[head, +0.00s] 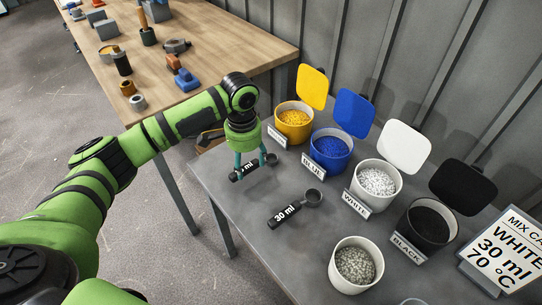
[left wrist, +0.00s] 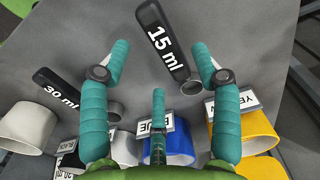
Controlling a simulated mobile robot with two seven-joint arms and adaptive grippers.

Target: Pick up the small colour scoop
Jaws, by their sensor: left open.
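The small scoop, marked 15 ml in the left wrist view (left wrist: 163,38), lies on the grey table (head: 222,195). Its black handle and small grey cup also show in the head view (head: 240,174), partly covered by my fingers. My left gripper (head: 250,163) is open above it, with teal fingers pointing down. In the left wrist view the handle lies between the spread fingers (left wrist: 160,48), and the cup is near the right finger. I see no grip on it. A larger scoop (head: 291,210) marked 30 ml lies apart from it. My right gripper is not in view.
Tubs of yellow (head: 293,124), blue (head: 331,152), white (head: 375,186) and black (head: 427,225) granules stand behind, lids raised. A speckled tub (head: 355,265) and a card (head: 505,252) reading WHITE 30 ml stand right. A wooden bench (head: 215,50) with tools is behind left.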

